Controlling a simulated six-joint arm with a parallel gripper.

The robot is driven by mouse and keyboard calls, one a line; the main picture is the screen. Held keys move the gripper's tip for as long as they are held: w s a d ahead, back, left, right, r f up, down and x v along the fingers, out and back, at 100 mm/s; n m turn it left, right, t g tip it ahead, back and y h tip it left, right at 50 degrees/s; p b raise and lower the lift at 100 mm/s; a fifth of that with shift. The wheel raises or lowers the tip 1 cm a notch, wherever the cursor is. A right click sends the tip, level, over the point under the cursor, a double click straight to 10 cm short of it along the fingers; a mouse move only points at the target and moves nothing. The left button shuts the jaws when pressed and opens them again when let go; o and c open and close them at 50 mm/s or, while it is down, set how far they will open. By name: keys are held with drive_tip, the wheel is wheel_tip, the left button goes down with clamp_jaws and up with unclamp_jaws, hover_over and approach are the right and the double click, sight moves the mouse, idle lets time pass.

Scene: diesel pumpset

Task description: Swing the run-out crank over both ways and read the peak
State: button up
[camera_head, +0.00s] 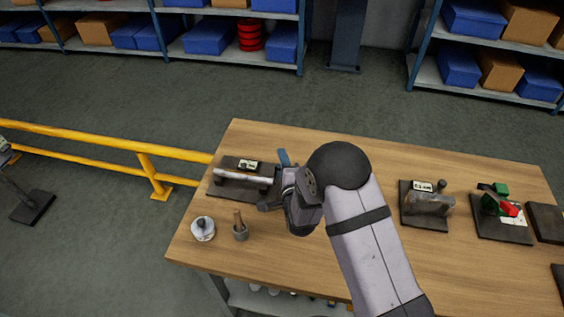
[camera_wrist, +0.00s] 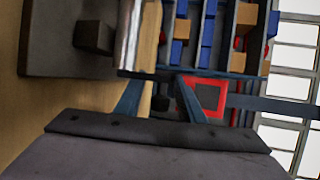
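The run-out fixture stands at the left of the bench in the head view: a dark base plate (camera_head: 226,191) carrying a bright metal shaft (camera_head: 240,176) on supports, with a small white label (camera_head: 248,166) behind it. The shaft (camera_wrist: 130,35) and base plate (camera_wrist: 60,50) also show in the wrist view, at the upper left. My gripper (camera_head: 275,182) is at the right end of the shaft. Its two blue fingers are apart in the wrist view (camera_wrist: 162,85), and I see nothing clearly held between them. I cannot make out the crank, and the peak reading is too small to tell.
A white round pot (camera_head: 203,229) and a small cup with a wooden handle (camera_head: 240,230) stand at the front left. A fixture marked 0.5 mm or similar (camera_head: 428,204) and a green-and-red device (camera_head: 503,208) stand to the right. A yellow rail (camera_head: 100,137) runs left of the bench.

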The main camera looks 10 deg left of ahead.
drive_tip(key=shift+c, duration=0.3)
clamp_jaws()
drive_tip(key=shift+f+b, duration=0.1)
drive_tip(key=shift+b, duration=0.75)
drive_tip(key=shift+s+t+b, duration=0.15)
drive_tip(key=shift+t+b, duration=0.25)
drive_tip(key=shift+b, duration=0.2)
drive_tip(key=b, duration=0.2)
drive_tip(key=t+b, duration=0.1)
drive_tip(key=b, duration=0.1)
drive_tip(key=shift+s+r+n+y, duration=0.2)
drive_tip(key=shift+s+n+y, duration=0.05)
drive_tip(key=shift+n+y, duration=0.15)
drive_tip(key=s+r+n+t+y+b, duration=0.1)
drive_tip(key=t+b, duration=0.1)
drive_tip(key=b, duration=0.6)
drive_tip(key=r+t+b, duration=0.1)
drive_tip(key=shift+s+n+t+b, duration=0.25)
drive_tip(key=shift+n+t+b, duration=0.05)
drive_tip(key=shift+n+b, duration=0.1)
drive_tip(key=shift+r, duration=0.1)
